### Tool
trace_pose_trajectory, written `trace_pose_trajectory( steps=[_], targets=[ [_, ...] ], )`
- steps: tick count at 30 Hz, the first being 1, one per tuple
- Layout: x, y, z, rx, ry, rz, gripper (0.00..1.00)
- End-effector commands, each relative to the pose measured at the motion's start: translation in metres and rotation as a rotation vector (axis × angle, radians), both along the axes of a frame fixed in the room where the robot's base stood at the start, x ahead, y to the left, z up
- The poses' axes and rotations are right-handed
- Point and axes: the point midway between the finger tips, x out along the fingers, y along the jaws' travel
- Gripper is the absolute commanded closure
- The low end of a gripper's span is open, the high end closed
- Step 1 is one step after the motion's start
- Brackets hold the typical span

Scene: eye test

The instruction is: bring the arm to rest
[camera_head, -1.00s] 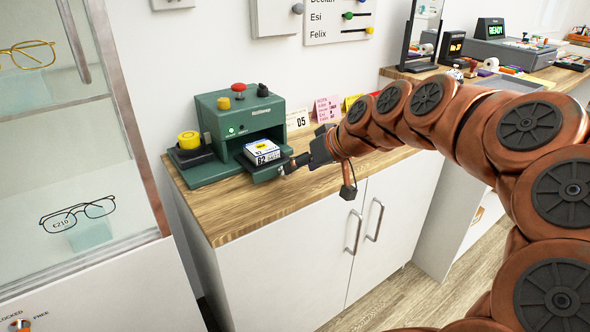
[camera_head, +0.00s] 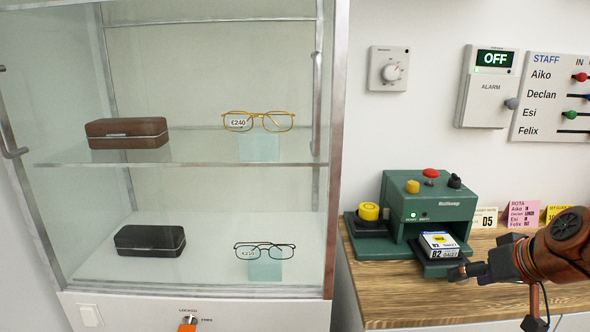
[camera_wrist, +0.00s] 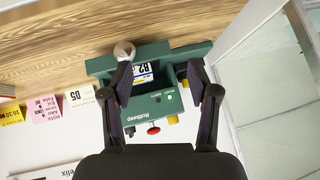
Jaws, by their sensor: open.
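My gripper (camera_head: 466,272) is at the lower right of the head view, in front of a green machine (camera_head: 432,205) and close by its tray. In the wrist view my gripper (camera_wrist: 160,72) has its two dark fingers spread apart, with nothing held between them. A white box marked 82 (camera_head: 438,244) lies on the machine's tray and also shows beyond the fingers in the wrist view (camera_wrist: 144,72). A small pale round thing (camera_wrist: 123,51) is at the left fingertip; I cannot tell if they touch. Part of my copper arm shows behind the gripper.
A glass cabinet (camera_head: 335,120) with glasses and cases stands left of the wooden counter (camera_head: 385,295). A yellow button (camera_head: 369,211) is at the machine's left. Small cards (camera_head: 523,215) stand right of it. An alarm box (camera_head: 489,87) reading OFF hangs above.

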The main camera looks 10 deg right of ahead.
Motion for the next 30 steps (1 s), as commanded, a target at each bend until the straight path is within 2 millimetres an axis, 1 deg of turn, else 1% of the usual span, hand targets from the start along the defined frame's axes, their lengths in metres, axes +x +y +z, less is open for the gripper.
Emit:
trace_pose_trajectory(
  steps=[1,2,3,6,8,9,13,17,18,21,27,30],
  targets=[
    [-0.001,0.022,0.018,-0.002,0.04,0.036,0.4],
    [-0.003,0.035,0.021,0.001,0.067,0.054,0.4],
    [-0.007,0.052,0.024,0.004,0.106,0.078,0.4],
    [-0.02,0.089,0.03,0.004,0.201,0.125,0.4],
    [-0.03,0.108,0.036,-0.002,0.253,0.148,0.4],
    [-0.038,0.119,0.039,-0.008,0.289,0.161,0.4],
    [-0.067,0.152,0.048,-0.027,0.413,0.195,0.4],
    [-0.099,0.175,0.061,-0.058,0.526,0.209,0.4],
    [-0.111,0.18,0.065,-0.07,0.563,0.21,0.4],
    [-0.138,0.19,0.076,-0.102,0.646,0.205,0.4],
    [-0.186,0.196,0.096,-0.164,0.783,0.173,0.4],
    [-0.201,0.195,0.101,-0.184,0.822,0.155,0.4]
  ],
)
